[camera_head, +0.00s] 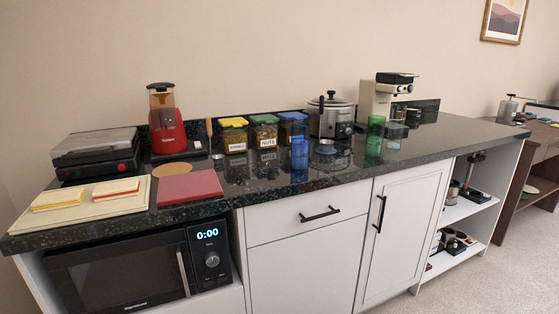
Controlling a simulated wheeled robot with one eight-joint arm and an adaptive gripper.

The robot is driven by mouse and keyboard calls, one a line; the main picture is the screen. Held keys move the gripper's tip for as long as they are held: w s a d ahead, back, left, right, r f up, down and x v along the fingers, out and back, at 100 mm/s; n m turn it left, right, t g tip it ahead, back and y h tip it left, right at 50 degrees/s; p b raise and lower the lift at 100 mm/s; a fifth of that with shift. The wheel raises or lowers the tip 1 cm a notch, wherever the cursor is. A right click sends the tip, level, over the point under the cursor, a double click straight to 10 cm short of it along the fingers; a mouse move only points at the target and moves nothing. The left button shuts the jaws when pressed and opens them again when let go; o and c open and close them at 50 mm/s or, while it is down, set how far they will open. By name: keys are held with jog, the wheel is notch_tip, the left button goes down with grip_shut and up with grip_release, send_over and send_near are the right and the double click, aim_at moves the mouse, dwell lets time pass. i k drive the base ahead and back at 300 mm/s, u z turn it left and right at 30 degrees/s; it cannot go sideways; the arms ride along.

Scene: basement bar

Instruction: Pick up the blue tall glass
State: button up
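The blue tall glass (299,154) stands upright on the dark, glossy countertop, near its front edge and a little right of the middle of the view. It is see-through deep blue. It stands in front of the blue-lidded jar, which it partly overlaps in the picture. A green glass (375,131) of similar shape stands further right, before the coffee machine. My gripper does not show in this view.
Lidded jars (265,132), a slow cooker (331,115) and a coffee machine (377,97) stand behind the glasses. A red blender (166,128), red board (189,187) and sandwiches on a board (67,212) are left. Cabinets and a microwave (124,277) are below. Carpet lies at lower right.

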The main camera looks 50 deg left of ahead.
aim_at(299, 132)
jog(key=k, duration=1)
jog(key=u, duration=1.45)
jog(key=i, duration=0.5)
jog(key=z, duration=0.05)
